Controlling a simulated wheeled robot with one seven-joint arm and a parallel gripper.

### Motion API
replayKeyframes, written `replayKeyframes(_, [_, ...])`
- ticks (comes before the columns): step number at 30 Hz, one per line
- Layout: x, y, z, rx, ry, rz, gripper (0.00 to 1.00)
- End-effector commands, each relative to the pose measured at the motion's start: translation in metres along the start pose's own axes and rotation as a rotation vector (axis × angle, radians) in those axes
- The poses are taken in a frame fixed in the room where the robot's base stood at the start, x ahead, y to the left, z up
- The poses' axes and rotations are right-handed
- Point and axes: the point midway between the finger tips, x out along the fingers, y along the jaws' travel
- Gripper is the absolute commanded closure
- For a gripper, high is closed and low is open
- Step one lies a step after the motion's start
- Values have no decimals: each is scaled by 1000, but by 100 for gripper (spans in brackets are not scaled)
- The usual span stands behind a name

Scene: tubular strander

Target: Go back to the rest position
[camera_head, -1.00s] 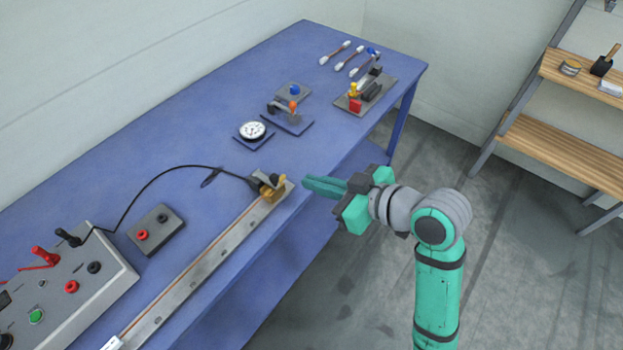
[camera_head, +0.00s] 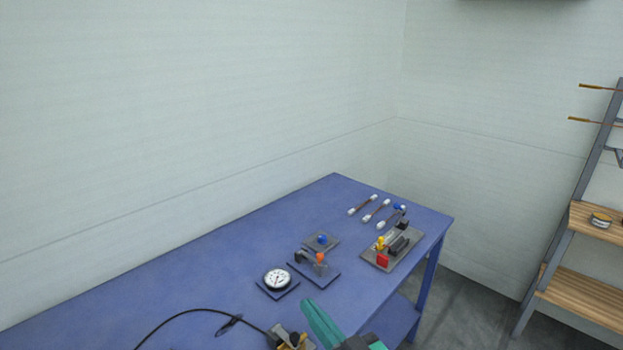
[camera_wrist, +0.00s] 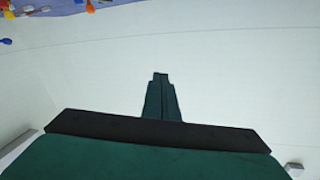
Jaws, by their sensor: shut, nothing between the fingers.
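My gripper (camera_head: 312,308) shows at the bottom edge of the head view, beside the front edge of the blue bench (camera_head: 200,260). Only its green fingers and part of its body are in the frame; the rest of the arm is out of view. In the wrist view the two fingers (camera_wrist: 160,78) are together with nothing between them, against a pale wall.
On the bench are a round dial gauge (camera_head: 277,279), small plates with a blue knob (camera_head: 322,239) and an orange knob (camera_head: 320,258), several white-ended rods (camera_head: 376,210), and a grey fixture (camera_head: 394,251). A wooden shelf rack (camera_head: 590,290) stands right. Floor between is clear.

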Motion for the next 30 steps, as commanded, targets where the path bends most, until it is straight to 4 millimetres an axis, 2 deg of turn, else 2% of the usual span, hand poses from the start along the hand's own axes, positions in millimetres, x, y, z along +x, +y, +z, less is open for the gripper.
replayKeyframes(6, [10,-2,28,170,133,127,100])
replayKeyframes(11, [4,-2,61,266,185,239,100])
replayKeyframes(14, [-5,-5,88,314,197,312,100])
replayKeyframes(17, [-18,-10,117,346,196,385,100])
replayKeyframes(23, [-58,-26,176,363,160,524,100])
replayKeyframes(30, [-123,-54,236,296,73,649,100])
